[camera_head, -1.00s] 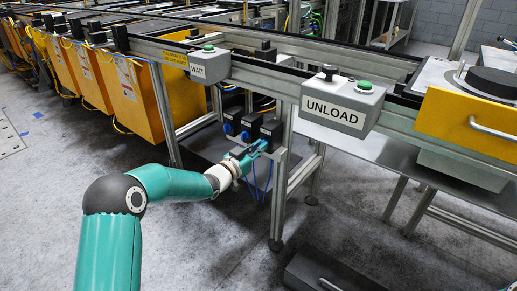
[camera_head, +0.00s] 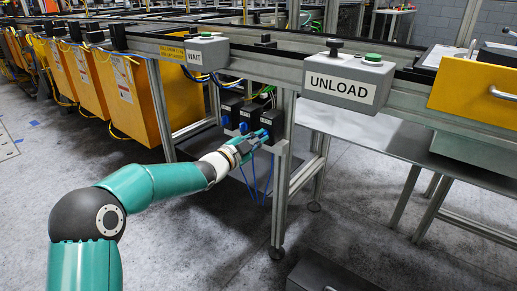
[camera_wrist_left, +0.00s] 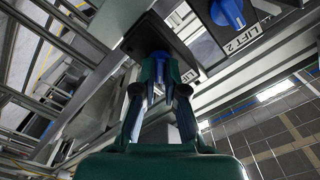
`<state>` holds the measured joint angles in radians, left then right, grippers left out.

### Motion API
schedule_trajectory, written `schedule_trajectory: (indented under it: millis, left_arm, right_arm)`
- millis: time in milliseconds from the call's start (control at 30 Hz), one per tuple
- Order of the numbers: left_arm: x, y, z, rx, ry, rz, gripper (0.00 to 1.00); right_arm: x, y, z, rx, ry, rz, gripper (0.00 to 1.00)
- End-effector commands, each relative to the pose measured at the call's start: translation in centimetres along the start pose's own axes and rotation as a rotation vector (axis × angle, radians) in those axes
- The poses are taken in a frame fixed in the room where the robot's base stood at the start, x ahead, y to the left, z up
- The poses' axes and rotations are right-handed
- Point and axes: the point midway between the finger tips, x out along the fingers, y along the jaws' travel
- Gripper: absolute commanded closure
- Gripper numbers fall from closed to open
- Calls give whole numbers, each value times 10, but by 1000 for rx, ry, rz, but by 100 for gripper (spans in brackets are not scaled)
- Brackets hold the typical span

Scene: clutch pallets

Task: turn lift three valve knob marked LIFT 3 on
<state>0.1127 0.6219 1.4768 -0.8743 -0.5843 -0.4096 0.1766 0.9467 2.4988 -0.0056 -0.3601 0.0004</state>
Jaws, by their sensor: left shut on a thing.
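Three dark valve blocks with blue knobs sit on the frame post in the head view. My left gripper (camera_head: 264,134) is at the rightmost one, the lift three valve (camera_head: 272,118). In the left wrist view, both fingers of the gripper (camera_wrist_left: 160,88) are shut on its blue knob (camera_wrist_left: 160,58), one finger on each side. The neighbouring blue knob (camera_wrist_left: 228,13) has a LIFT 2 label (camera_wrist_left: 247,43). I cannot tell the held knob's exact turn angle. My right gripper is not in view.
The UNLOAD box (camera_head: 348,80) and the WAIT box (camera_head: 207,50) are mounted on the rail above the valves. Blue hoses (camera_head: 267,178) hang below the valves beside the metal post (camera_head: 281,190). Yellow bins (camera_head: 140,95) stand at left.

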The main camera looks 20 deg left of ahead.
Motion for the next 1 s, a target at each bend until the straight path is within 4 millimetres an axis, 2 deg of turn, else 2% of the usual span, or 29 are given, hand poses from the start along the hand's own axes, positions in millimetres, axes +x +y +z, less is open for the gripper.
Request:
schedule_trajectory:
  millis: [33,100,400,700,1000]
  left_arm:
    - [0,6,4,45,0,4,100]
    - [0,6,4,111,0,4,100]
    - [0,7,3,394,1,7,100]
    - [1,8,2,628,1,12,100]
    - [1,9,2,753,2,14,100]
  right_arm:
    - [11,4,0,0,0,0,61]
    - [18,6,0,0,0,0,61]
    - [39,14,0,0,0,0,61]
    - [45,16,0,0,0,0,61]
    - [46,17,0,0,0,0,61]
